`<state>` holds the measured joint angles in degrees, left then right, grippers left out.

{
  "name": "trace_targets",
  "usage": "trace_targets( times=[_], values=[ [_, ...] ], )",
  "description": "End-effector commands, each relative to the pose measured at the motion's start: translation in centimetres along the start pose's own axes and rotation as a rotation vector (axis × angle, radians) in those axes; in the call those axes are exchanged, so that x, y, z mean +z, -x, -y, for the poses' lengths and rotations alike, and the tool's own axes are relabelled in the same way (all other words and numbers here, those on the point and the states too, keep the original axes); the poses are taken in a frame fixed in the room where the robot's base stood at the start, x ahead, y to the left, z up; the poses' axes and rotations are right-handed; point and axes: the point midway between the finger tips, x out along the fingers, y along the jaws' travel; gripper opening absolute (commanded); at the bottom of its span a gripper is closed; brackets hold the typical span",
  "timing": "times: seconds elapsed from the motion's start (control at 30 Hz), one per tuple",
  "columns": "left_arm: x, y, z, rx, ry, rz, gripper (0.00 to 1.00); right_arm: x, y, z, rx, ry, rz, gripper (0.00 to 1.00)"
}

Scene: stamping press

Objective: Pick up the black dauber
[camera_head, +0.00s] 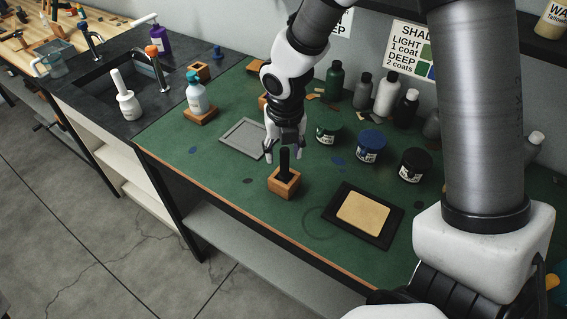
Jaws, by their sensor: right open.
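The black dauber (284,162) stands upright in a small square wooden block (284,186) near the front edge of the green bench. Only its dark upper part shows above the block. My right gripper (284,152) points down right over the dauber, with its fingers apart on either side of the dauber's top. I cannot tell whether the fingers touch it. My left gripper is not in view.
A black tray with a tan pad (363,214) lies right of the block. A grey tray (246,138) lies behind left. Lidded jars, a green one (328,133), a blue one (371,146) and a black one (413,165), stand behind right.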

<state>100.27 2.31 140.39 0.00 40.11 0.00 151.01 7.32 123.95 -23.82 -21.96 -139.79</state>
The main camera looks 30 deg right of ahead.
Motion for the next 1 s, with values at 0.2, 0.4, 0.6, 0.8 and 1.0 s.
trace_targets(
  times=[0.2, 0.4, 0.6, 0.8, 1.0],
  values=[
    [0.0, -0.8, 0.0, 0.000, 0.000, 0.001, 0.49, 0.0, -3.8, 0.2, 0.000, 0.000, -0.005, 0.52],
    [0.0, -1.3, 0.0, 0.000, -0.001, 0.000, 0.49, 0.1, -6.2, 0.2, 0.002, -0.002, -0.001, 0.52],
    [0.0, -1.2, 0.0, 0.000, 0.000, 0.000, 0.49, 0.2, -6.1, 0.2, 0.002, -0.002, 0.000, 0.45],
    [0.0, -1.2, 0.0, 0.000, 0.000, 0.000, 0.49, 0.1, -6.1, 0.2, 0.002, -0.002, 0.000, 0.00],
    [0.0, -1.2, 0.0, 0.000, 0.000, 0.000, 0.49, 0.1, -6.1, 0.2, 0.002, -0.002, -0.001, 0.00]
  ],
)
